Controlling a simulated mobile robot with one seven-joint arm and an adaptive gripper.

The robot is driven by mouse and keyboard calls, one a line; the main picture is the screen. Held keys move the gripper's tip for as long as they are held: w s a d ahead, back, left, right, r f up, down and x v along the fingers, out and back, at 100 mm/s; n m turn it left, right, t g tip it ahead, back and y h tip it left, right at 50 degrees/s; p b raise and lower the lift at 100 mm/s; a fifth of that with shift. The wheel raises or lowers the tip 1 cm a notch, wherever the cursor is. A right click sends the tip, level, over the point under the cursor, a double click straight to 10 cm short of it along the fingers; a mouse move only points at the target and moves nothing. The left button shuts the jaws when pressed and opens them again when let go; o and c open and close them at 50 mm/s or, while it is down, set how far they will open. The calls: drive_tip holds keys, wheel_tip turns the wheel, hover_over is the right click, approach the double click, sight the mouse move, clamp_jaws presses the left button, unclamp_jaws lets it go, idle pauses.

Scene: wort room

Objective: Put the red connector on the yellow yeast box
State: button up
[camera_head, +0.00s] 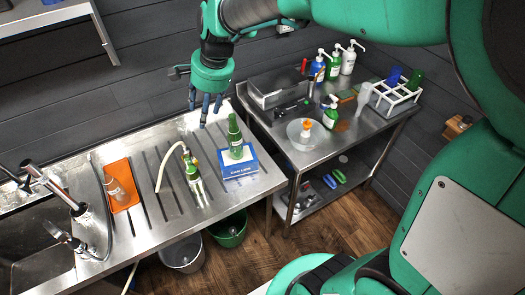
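My gripper (205,108) hangs fingers-down above the back part of the steel sink counter, to the left of a green bottle (235,134). Its dark fingers look spread, with nothing clearly held between them. A small red piece (304,66) stands at the back of the right-hand steel table, by a grey box; it is too small to tell whether it is the red connector. I cannot make out a yellow yeast box. The green bottle stands on a blue and white box (239,164) on the counter.
A green bottle with a hose (191,170) and an orange tray (120,184) are on the counter, right of the sink (35,270). The right table carries a clear bowl (305,134), pump bottles (348,58) and a white rack (393,99). Buckets (229,231) stand below.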

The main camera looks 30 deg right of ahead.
drive_tip(key=s+d+r+n+t+h, duration=0.1)
drive_tip(key=s+n, duration=0.4)
drive_tip(key=s, duration=0.8)
drive_tip(key=s+d+r+n+t+h, duration=0.1)
drive_tip(key=s+d+r+n, duration=0.2)
drive_tip(key=s, duration=1)
drive_tip(key=r+n, duration=0.1)
drive_tip(key=n, duration=0.2)
drive_tip(key=shift+r+t, duration=0.15)
drive_tip(key=shift+t, duration=0.15)
drive_tip(key=shift+d, duration=0.1)
drive_tip(key=shift+f+b, duration=1.85)
